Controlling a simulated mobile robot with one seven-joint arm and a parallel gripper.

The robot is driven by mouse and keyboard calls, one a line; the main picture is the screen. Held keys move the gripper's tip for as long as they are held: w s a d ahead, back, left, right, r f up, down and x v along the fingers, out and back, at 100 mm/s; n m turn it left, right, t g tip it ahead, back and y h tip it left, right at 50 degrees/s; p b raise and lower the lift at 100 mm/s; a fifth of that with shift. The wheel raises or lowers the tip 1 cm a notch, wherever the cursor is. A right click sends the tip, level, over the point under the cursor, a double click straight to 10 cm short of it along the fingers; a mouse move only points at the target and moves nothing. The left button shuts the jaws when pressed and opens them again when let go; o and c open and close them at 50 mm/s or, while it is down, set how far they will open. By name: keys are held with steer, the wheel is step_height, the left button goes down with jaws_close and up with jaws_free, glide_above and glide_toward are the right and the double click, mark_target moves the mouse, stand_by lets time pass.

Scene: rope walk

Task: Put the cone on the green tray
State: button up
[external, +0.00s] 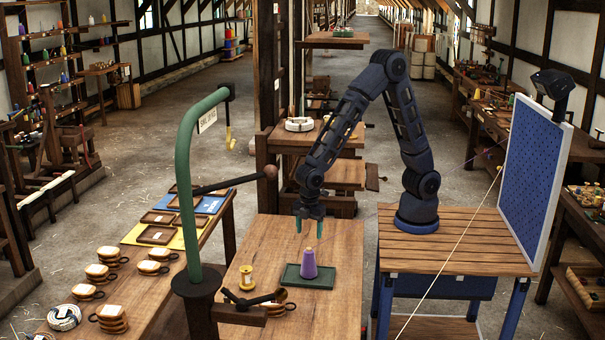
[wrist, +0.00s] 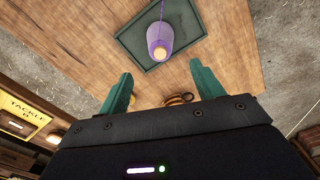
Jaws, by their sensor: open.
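A purple cone of thread (external: 309,263) with a pale tip stands upright on the green tray (external: 291,281), on the wooden table. In the wrist view the cone (wrist: 160,36) is seen from above, inside the rim of the tray (wrist: 126,40). My gripper (external: 309,228) hangs above the cone, apart from it. In the wrist view my gripper's two green fingers (wrist: 162,83) are spread wide with nothing between them.
A yellow spool (external: 246,278) stands left of the tray. A green curved post (external: 184,180) with an arm rises at the left. The table behind the tray is clear.

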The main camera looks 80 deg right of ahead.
steer(key=shift+r, duration=0.65)
steer(key=s+d+r+m+t, duration=0.1)
steer(key=s+d+r+m, duration=0.15)
steer(key=d+r, duration=0.65)
steer(key=s+d+r+m+t, duration=0.1)
steer(key=d+r+m, duration=0.3)
steer(key=d+r, duration=0.5)
steer(key=s+d+r+m+t, duration=0.1)
steer(key=s+d+r+m, duration=0.1)
steer(key=s+d, duration=0.6)
steer(key=s+d+r+m+t, duration=0.1)
steer(key=s+d+r+m, duration=0.2)
steer(key=s+d+m, duration=0.2)
steer(key=s+d, duration=0.3)
steer(key=shift+s+d+t, duration=0.3)
steer(key=shift+d, duration=0.05)
